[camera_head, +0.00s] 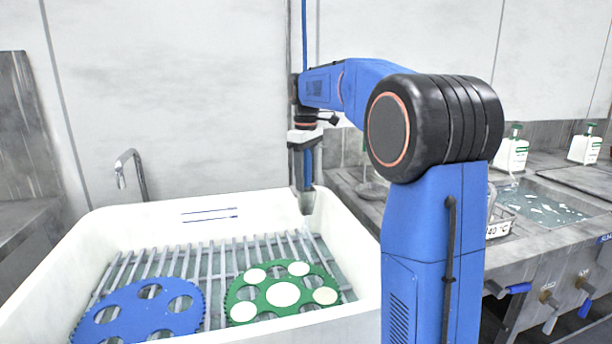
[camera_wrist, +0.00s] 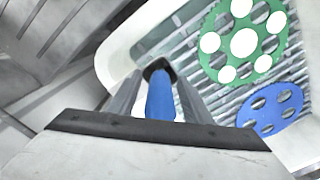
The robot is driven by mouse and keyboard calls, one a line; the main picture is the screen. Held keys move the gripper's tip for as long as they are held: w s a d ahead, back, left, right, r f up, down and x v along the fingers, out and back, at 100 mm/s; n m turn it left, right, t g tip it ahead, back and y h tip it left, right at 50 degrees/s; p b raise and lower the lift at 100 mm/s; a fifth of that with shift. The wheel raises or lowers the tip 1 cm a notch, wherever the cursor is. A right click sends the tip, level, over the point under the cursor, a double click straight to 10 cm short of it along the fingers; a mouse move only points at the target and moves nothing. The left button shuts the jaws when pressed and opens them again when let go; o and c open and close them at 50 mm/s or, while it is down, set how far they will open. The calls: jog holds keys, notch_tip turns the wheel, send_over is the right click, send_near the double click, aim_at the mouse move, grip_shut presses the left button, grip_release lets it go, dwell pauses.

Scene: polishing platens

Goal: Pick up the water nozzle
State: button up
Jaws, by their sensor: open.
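My gripper (camera_head: 306,178) points down at the back right corner of the white sink. In the wrist view the two grey fingers of my gripper (camera_wrist: 158,80) stand apart, one on each side of a blue piece with a black end, which looks like the water nozzle (camera_wrist: 160,102). The nozzle lies between the fingers, and I see no clear contact. In the head view a blue part (camera_head: 308,165) shows between the fingers. A blue hose (camera_head: 304,35) hangs from above, behind my arm; its lower end is hidden.
The white sink (camera_head: 345,220) has a slatted rack holding a blue perforated disc (camera_head: 130,317) and a green disc with white circles (camera_head: 248,311). A metal tap (camera_head: 139,180) stands at the back left. A counter with a basin (camera_head: 545,208) and soap bottles (camera_head: 513,152) is at right.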

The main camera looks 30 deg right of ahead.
jog(key=c, duration=1.1)
jog(key=shift+c, duration=0.2)
